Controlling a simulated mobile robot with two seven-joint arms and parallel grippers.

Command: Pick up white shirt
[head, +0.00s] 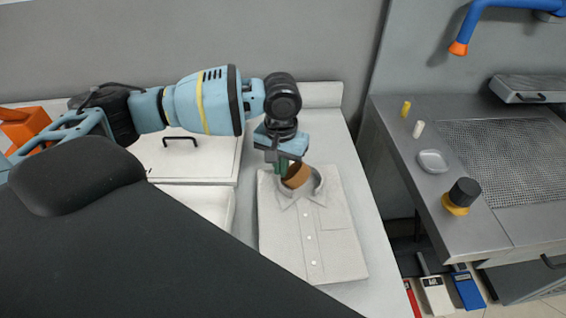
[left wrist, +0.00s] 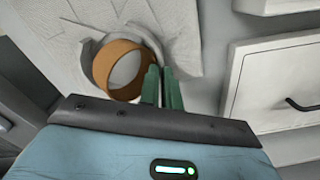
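The white shirt (head: 315,240) lies folded and buttoned on the light counter, collar toward the back. A brown band (head: 297,176) stands inside its collar. In the left wrist view, the shirt (left wrist: 60,28) and the brown band (left wrist: 101,68) are just ahead of the fingers. My left gripper (head: 281,168) points down at the back left of the collar. Its green fingers (left wrist: 162,75) are close together with a thin gap, at the collar edge beside the band, and look shut on the collar. The fingertips are partly hidden. My right gripper is not in view.
A white drawer-like box with a black handle (head: 181,139) stands left of the shirt. A grey metal table (head: 400,150) with a mesh top, small dish (head: 433,161) and black-and-yellow knob (head: 461,195) is at right. A blue pipe with an orange tip (head: 470,22) hangs above.

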